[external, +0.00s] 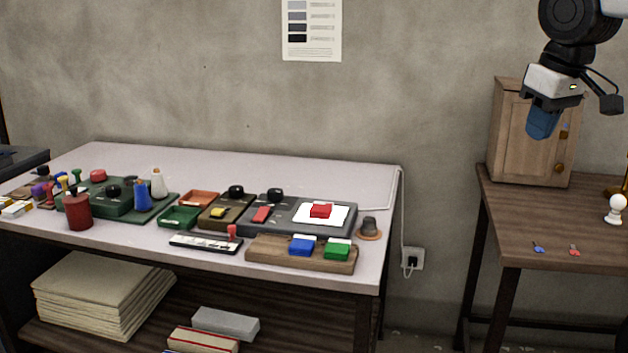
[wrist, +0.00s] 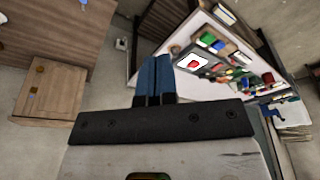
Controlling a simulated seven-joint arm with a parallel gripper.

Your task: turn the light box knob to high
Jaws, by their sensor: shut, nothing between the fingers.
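The light box (external: 340,229) is a flat dark grey case near the right end of the white-topped table, with a lit white panel and a red block (external: 320,211) on the panel. A black knob (external: 275,194) stands at its back left; I cannot read its setting. In the wrist view the white panel (wrist: 184,63) shows beyond the fingertips, but the knob is too small to make out. My gripper (external: 541,124) is shut and empty, high at the upper right, well away from the light box. Its blue fingers (wrist: 153,76) are together in the wrist view.
An olive box (external: 229,214) with a similar knob stands left of the light box. A wooden tray (external: 262,254) with blue and green blocks lies in front, and a small grey-brown knob-like piece (external: 370,225) at right. A wooden cabinet (external: 510,135) stands on the right table.

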